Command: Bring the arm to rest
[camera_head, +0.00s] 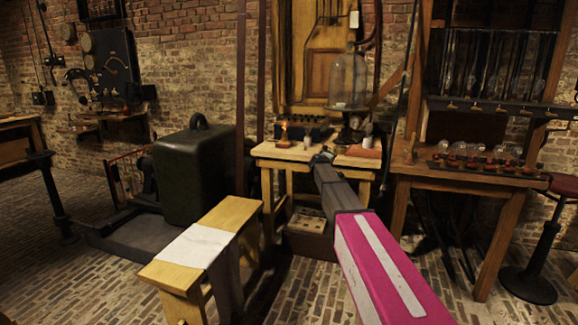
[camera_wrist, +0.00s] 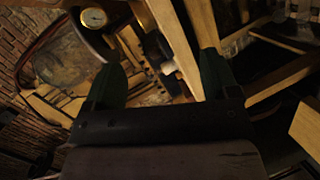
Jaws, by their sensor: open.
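My arm stretches from the bottom right of the head view up toward the small wooden table (camera_head: 277,152) against the wall. My gripper (camera_head: 323,156) is at its far end and looks small there, close to the table's top in the picture. I cannot tell whether it touches anything. In the wrist view my gripper (camera_wrist: 160,72) shows two dark green fingers spread apart. No object is held between them.
A glass bell jar (camera_head: 348,80) stands behind the gripper. A small lit lamp (camera_head: 284,134) is on the table. A bench with white cloth (camera_head: 196,246) is at front left, and a taller workbench (camera_head: 460,178) with jars is at right. Brick floor shows between them.

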